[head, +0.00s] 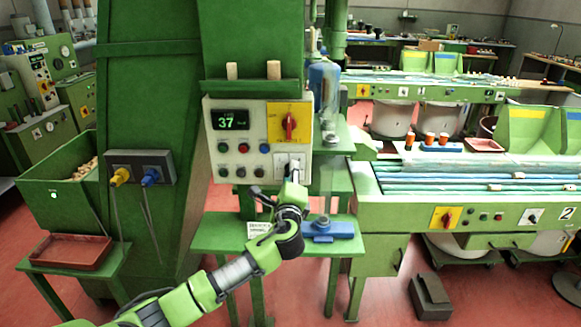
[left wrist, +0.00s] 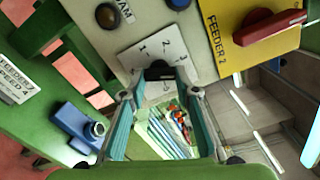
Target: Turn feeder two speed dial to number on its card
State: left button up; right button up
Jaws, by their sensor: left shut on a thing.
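The feeder two speed dial is a small dark knob (left wrist: 159,70) on a white numbered plate (left wrist: 181,58), low on the control panel (head: 257,112). In the head view the plate (head: 283,160) shows just above my left gripper (head: 292,184). In the left wrist view my left gripper (left wrist: 160,84) has its two fingers on either side of the knob and is shut on it. The fingers partly hide the knob, and I cannot tell which number it points to. A white card (left wrist: 14,80) reads FEEDER 2 with a speed line too cut off to read surely; it lies on the green shelf (head: 222,236).
A red switch (head: 289,126) on a yellow plate sits above the dial, with coloured buttons (head: 243,148) to its left. A blue device (head: 328,231) stands on the shelf near my gripper. Two corks (head: 273,70) stand on the ledge above the panel.

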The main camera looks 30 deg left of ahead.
pick_arm(q)
jog(key=shift+f+m+p, duration=0.1)
jog(key=shift+m+p, duration=1.75)
jog(key=shift+m, duration=0.75)
jog(key=o, duration=1.1)
jog(key=v, duration=1.2)
jog(key=shift+f, duration=0.1)
